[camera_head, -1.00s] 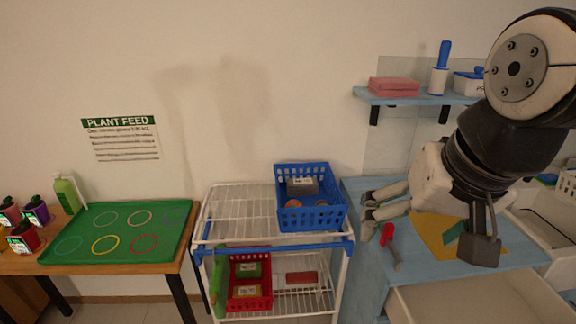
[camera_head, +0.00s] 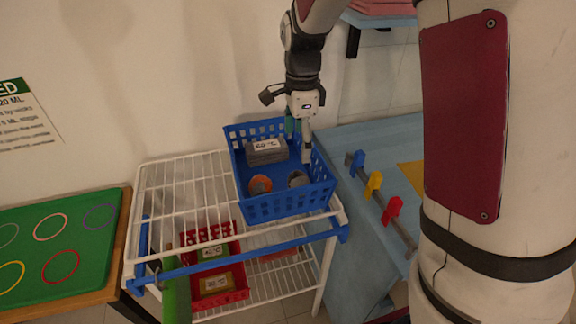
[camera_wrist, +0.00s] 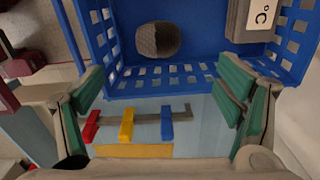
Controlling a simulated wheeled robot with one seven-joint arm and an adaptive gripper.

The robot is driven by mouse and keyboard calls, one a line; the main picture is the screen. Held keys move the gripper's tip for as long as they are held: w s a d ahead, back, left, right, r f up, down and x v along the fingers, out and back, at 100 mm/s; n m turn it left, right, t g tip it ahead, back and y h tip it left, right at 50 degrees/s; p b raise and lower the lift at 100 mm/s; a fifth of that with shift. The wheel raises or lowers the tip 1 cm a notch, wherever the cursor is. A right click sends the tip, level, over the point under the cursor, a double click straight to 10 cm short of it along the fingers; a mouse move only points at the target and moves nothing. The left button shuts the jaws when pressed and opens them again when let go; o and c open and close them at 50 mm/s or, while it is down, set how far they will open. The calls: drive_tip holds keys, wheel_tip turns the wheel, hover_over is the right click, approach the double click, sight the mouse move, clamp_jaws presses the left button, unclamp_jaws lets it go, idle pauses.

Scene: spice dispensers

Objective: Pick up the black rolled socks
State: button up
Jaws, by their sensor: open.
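The black rolled socks (camera_head: 298,180) appear as a dark grey rounded bundle inside the blue basket (camera_head: 290,207), at its front right. In the wrist view the socks (camera_wrist: 157,40) lie near the basket's wall (camera_wrist: 190,80), above the gap between my fingers. My gripper (camera_head: 298,138) points down over the basket, its right finger near the basket's right side. In the wrist view my gripper (camera_wrist: 162,95) is wide open, green pads apart, with nothing between them. The socks are apart from both fingers.
In the basket, a grey stack with a temperature label (camera_head: 267,151) stands at the back and an orange-ended roll (camera_head: 260,185) lies left of the socks. The basket sits on a white wire rack (camera_head: 180,188). A rail with coloured clips (camera_head: 373,184) lies on the blue table.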

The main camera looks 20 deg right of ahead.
sight(299, 175)
wheel_tip(299, 175, down, 8)
drive_tip(key=shift+r, duration=0.1)
drive_tip(key=shift+s+d+f+p, duration=0.1)
drive_tip(key=shift+f+p, duration=0.1)
drive_tip(key=shift+f, duration=1.3)
drive_tip(key=shift+s+f+p, duration=0.1)
drive_tip(key=shift+f+p, duration=0.1)
drive_tip(key=shift+f, duration=1.25)
drive_tip(key=c, duration=1.3)
